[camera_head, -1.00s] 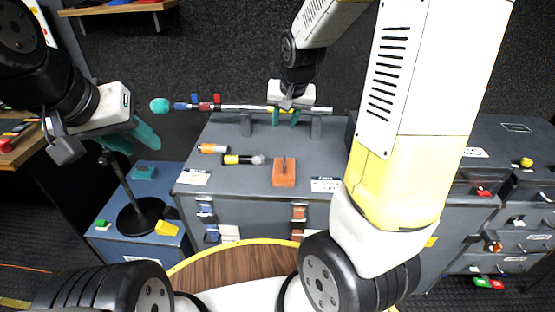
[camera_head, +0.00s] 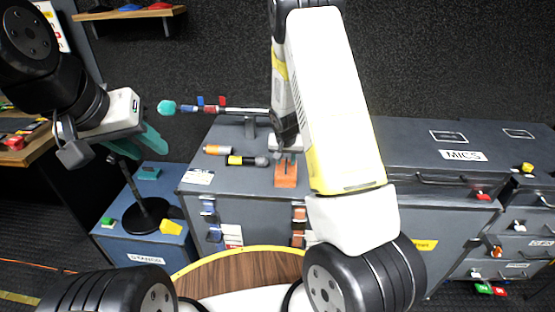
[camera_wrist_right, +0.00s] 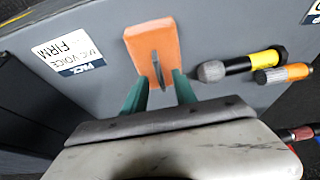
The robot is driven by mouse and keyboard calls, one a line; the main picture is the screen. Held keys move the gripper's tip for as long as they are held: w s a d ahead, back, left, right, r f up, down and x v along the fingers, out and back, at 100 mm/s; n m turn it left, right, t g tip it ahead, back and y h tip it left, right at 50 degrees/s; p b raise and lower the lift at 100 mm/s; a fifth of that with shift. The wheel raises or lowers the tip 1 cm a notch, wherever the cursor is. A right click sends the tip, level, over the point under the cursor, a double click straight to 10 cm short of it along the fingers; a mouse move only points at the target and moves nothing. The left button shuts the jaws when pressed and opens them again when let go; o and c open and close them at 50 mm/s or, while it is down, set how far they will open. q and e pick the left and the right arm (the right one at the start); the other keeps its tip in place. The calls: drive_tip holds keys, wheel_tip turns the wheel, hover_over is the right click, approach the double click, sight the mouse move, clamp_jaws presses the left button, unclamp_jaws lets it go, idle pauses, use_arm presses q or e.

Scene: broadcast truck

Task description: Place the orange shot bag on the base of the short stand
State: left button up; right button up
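The orange shot bag (camera_head: 286,180) lies on top of the grey case, its dark handle upright; it also shows in the right wrist view (camera_wrist_right: 145,42). My right gripper (camera_wrist_right: 160,76) is open, its teal fingers apart on either side of the handle, just over the bag's near end. My left gripper's teal fingers look spread, beside the pole's top.
Two microphones, one orange-banded (camera_head: 216,150) and one yellow-banded (camera_head: 245,161), lie left of the bag. A boom pole (camera_head: 240,110) with a teal tip lies in cradles behind. A yellow block (camera_head: 171,227) and a green block (camera_head: 108,222) sit near the stand base.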

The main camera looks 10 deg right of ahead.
drive_tip(key=shift+x, duration=1.15)
clamp_jaws()
drive_tip(key=shift+w+r, duration=0.1)
drive_tip(key=shift+r, duration=0.05)
idle(0.4)
